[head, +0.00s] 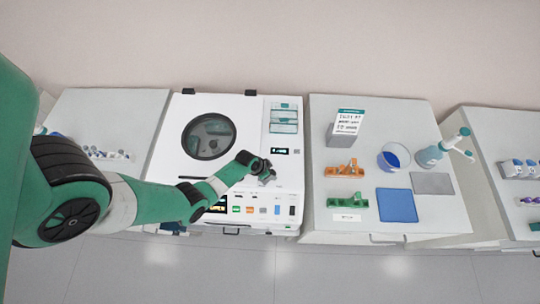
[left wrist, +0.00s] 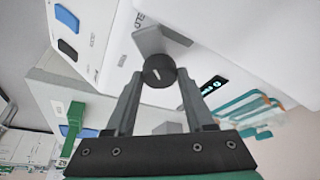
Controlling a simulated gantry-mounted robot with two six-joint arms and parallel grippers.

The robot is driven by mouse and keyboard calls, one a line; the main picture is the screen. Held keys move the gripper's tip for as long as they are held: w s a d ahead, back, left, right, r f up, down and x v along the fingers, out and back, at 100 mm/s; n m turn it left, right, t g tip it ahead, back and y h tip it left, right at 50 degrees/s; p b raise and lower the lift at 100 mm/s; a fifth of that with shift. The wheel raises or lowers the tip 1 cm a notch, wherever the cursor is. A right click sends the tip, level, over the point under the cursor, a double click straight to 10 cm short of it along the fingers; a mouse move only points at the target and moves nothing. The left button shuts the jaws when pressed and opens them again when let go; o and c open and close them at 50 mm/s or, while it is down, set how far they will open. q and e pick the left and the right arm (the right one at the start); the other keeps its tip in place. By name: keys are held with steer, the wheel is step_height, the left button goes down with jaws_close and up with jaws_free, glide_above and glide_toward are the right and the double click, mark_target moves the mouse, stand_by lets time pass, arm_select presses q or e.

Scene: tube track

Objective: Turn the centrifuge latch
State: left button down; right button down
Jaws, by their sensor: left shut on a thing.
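The white centrifuge (head: 172,168) stands in the middle of the head view, its lid with a round dark window (head: 208,137) lying closed. My left gripper (head: 264,171) is at the right part of its front, below the small display. In the left wrist view, the latch is a dark round knob (left wrist: 158,71) with a light mark across its face, beside a grey tab (left wrist: 160,40). The fingers of my left gripper (left wrist: 158,82) are on both sides of the knob, shut on it. In the head view the gripper hides most of the latch. My right gripper is not in view.
Coloured buttons line the centrifuge's front panel (head: 262,211). On the right bench are an orange rack (head: 344,171), a green rack (head: 348,203), a blue mat (head: 397,205), a grey mat (head: 432,183) and a beaker with blue contents (head: 393,158). Small tubes lie on the left bench.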

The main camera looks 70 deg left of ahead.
arm_select(q)
steer(key=m+h, duration=0.1)
steer(key=m, duration=0.3)
steer(key=shift+a+r+m+h, duration=0.1)
steer(key=shift+a+m+h, duration=0.05)
steer(key=shift+m+h, duration=0.2)
steer(key=m+h, duration=0.1)
steer(key=m, duration=0.1)
steer(key=m+p, duration=0.1)
steer(key=m, duration=0.1)
steer(key=shift+f+m+g+h, duration=0.2)
steer(key=shift+m+g+h, duration=0.15)
steer(key=shift+g, duration=0.05)
steer(key=shift+c, duration=1.3)
jaws_free()
steer(key=shift+r, duration=0.15)
